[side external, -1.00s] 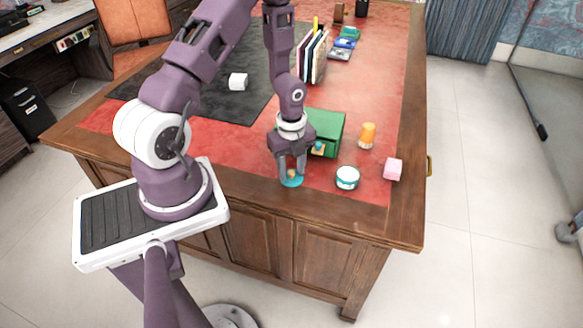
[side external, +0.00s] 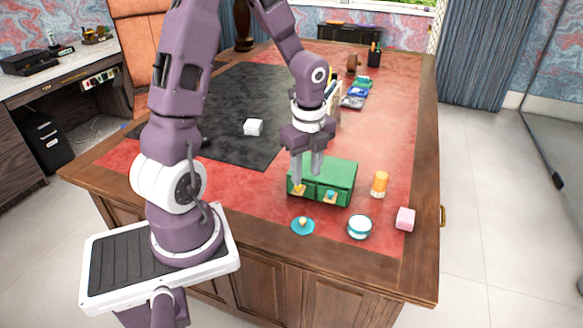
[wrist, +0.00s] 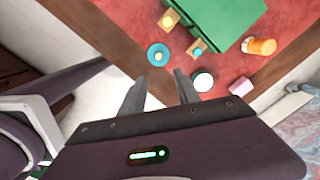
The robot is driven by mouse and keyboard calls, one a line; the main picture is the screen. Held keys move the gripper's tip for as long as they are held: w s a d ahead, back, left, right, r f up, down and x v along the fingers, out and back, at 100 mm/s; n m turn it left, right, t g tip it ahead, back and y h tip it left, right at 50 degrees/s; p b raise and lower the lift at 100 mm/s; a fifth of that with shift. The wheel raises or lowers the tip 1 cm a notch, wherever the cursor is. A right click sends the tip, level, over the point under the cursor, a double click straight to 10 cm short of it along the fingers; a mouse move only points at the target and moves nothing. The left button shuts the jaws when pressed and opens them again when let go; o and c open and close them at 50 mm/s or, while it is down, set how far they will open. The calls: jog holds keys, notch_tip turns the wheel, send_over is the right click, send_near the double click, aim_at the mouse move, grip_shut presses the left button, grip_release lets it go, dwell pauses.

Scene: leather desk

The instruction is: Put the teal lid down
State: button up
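The teal lid (side external: 302,226) is a flat disc with a small tan knob. It lies on the red desk top near the front edge, and it also shows in the wrist view (wrist: 158,54). A white round jar (side external: 359,227) with a teal band stands just right of the lid, apart from it; in the wrist view the jar (wrist: 203,82) shows as a white circle. My gripper (side external: 307,172) is open and empty, raised above the desk in front of the green box. Its two fingers (wrist: 160,85) are spread with nothing between them.
A green box (side external: 335,180) with small knobbed drawers stands behind the lid. An orange bottle (side external: 380,184) and a pink block (side external: 405,219) are to the right. A white cube (side external: 253,127) lies on the dark mat (side external: 225,110). The desk's wooden front edge (side external: 240,238) is close to the lid.

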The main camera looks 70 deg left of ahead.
jog(key=s+d+r+n+t, duration=0.5)
jog(key=s+d+r+n, duration=0.8)
jog(key=r, duration=0.4)
jog(key=d+n, duration=0.1)
jog(key=n, duration=0.1)
jog(key=shift+r+n+h, duration=0.2)
jog(key=shift+n+h, duration=0.2)
